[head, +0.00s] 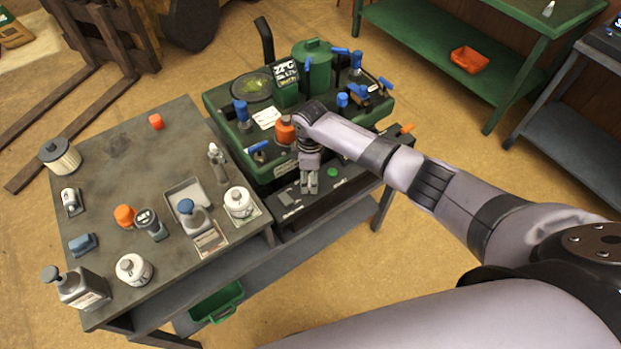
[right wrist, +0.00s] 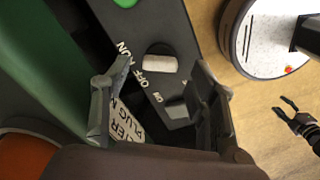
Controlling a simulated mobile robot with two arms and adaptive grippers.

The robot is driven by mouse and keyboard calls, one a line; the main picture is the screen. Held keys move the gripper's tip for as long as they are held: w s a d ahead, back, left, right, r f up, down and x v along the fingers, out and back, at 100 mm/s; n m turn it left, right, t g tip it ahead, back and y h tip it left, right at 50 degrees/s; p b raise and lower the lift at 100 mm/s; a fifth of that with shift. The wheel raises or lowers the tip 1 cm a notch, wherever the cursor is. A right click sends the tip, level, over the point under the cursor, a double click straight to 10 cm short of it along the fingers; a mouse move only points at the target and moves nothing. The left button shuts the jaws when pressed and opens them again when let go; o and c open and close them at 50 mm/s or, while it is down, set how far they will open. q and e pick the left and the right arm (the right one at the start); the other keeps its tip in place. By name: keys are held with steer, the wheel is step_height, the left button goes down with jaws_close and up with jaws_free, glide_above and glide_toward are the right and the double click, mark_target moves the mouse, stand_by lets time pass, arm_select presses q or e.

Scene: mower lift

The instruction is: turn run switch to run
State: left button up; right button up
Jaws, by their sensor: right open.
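The run switch (right wrist: 160,61) is a dark round knob with a pale bar on the machine's dark front panel (right wrist: 170,25). Lettering that looks like RUN and OFF is beside it. I cannot tell which mark the bar points to. My right gripper (right wrist: 164,75) is open and empty, its fingers framing the switch from either side in the right wrist view. I see no contact. In the head view, my right gripper (head: 310,189) points down over the panel and hides the switch. A dark clawed shape at the right wrist view's right edge looks like my left gripper (right wrist: 300,118).
The green machine (head: 232,130) carries several blue-handled parts and an orange cap (head: 285,130) close to my right wrist. A green button (head: 332,172) is right of the gripper. A grey table (head: 110,170) with bottles and cans adjoins at left. Floor in front is clear.

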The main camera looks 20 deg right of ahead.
step_height(320, 180, up, 10)
stand_by(0.3)
stand_by(0.4)
